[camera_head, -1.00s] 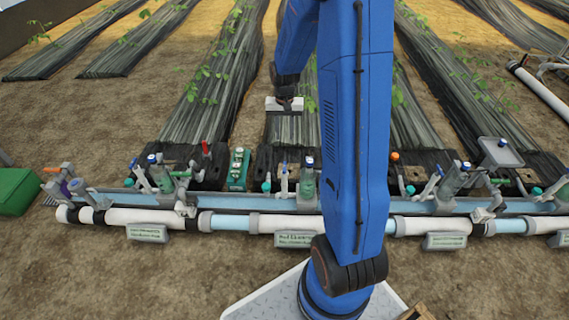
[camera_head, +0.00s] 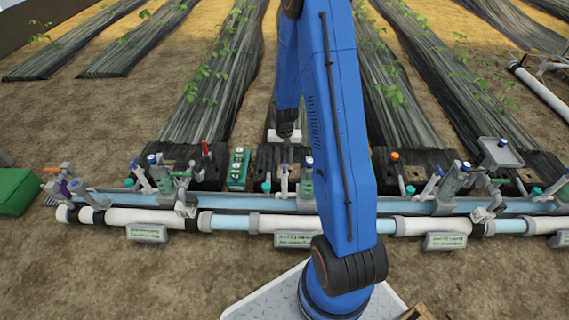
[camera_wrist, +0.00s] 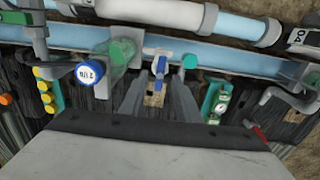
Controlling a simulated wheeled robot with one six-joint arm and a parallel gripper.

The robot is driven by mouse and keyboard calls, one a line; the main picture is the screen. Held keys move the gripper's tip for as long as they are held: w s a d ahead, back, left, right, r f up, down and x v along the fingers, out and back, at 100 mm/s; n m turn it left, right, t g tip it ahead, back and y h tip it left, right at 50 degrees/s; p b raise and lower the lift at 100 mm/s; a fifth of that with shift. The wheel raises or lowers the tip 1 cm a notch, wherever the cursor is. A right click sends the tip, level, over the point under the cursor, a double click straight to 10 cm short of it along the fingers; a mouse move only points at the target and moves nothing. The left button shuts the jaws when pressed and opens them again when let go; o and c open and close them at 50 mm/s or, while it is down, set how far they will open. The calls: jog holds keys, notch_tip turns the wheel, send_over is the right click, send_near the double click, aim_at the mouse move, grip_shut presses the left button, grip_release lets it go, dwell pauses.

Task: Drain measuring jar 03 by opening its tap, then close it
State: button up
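A clear green measuring jar with a blue-and-white cap (camera_wrist: 88,73) is left of centre in the wrist view. It also shows in the head view (camera_head: 306,182), partly beside my arm. I cannot read its number as 03. Next to it is a white tap fitting with a blue handle (camera_wrist: 161,66), seen near the centre of the wrist view and as a pale upright fitting in the head view (camera_head: 284,182). My gripper (camera_wrist: 160,84) points down at this fitting, with its two grey fingers apart and nothing clearly between them. I cannot tell whether the fingers touch it.
A teal block with gauges (camera_head: 238,168) stands left of the fitting, with a red-handled valve (camera_head: 206,150) beyond. White and blue pipes (camera_head: 260,223) run along the front. Similar jars stand at both sides, including one at right (camera_head: 450,183). A green box (camera_head: 15,190) lies far left.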

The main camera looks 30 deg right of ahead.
jog(key=shift+f, duration=1.2)
grip_shut()
